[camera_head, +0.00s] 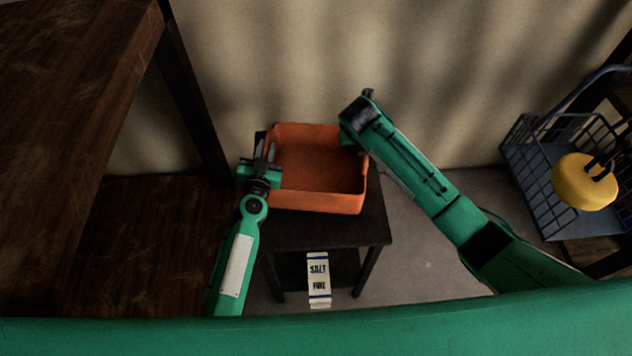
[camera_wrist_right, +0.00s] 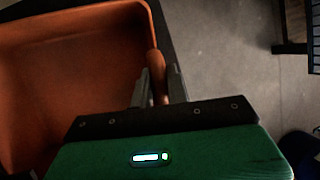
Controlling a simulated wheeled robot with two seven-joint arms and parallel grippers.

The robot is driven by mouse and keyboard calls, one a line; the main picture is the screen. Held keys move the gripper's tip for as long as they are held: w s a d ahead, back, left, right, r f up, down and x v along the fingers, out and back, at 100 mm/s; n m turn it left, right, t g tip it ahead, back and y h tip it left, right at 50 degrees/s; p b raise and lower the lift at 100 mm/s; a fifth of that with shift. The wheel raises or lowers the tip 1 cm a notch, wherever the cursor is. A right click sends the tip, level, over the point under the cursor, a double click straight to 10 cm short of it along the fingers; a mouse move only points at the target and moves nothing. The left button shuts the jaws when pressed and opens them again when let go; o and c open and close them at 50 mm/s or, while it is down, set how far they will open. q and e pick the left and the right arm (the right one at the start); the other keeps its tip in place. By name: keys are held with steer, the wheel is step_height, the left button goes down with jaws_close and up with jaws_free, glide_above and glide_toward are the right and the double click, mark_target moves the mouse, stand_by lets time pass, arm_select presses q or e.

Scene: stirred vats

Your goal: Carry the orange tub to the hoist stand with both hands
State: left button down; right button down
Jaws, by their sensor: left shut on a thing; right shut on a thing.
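The orange tub (camera_head: 316,201) is open-topped and looks empty. In the head view it is over a small dark stand (camera_head: 330,231); I cannot tell whether it rests on the top or hangs just above it. My left gripper (camera_head: 268,160) is shut on the tub's left side. My right gripper is at the tub's right side, its fingers mostly hidden by my arm in the head view. In the right wrist view the right gripper (camera_wrist_right: 158,85) is shut on an orange handle-like part of the tub (camera_wrist_right: 80,85).
A white packet (camera_head: 318,279) lettered "SALT FINE" is low at the stand's front. A dark wooden table (camera_head: 70,80) is at the left. A blue wire basket (camera_head: 540,185) with a yellow rounded object (camera_head: 584,184) is at the right. Grey floor (camera_head: 425,262) is clear between.

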arm_select(q)
steer(key=shift+f+b, duration=0.4)
steer(key=shift+f, duration=0.2)
arm_select(e)
steer(key=shift+w+f, duration=0.1)
steer(key=shift+f, duration=0.4)
arm_select(q)
steer(key=c, duration=1.3)
jaws_free()
steer(key=shift+c, duration=0.2)
arm_select(e)
steer(key=c, duration=1.4)
jaws_free()
steer(key=shift+o, duration=0.2)
arm_select(q)
steer(key=shift+s, duration=0.1)
arm_select(e)
steer(key=shift+s+a+r, duration=0.1)
steer(key=shift+s+r, duration=0.1)
steer(key=shift+r, duration=0.2)
arm_select(q)
steer(key=s+a, duration=0.2)
steer(key=s, duration=0.9)
steer(key=shift+s, duration=0.35)
arm_select(e)
steer(key=v, duration=1.1)
steer(key=shift+s, duration=0.15)
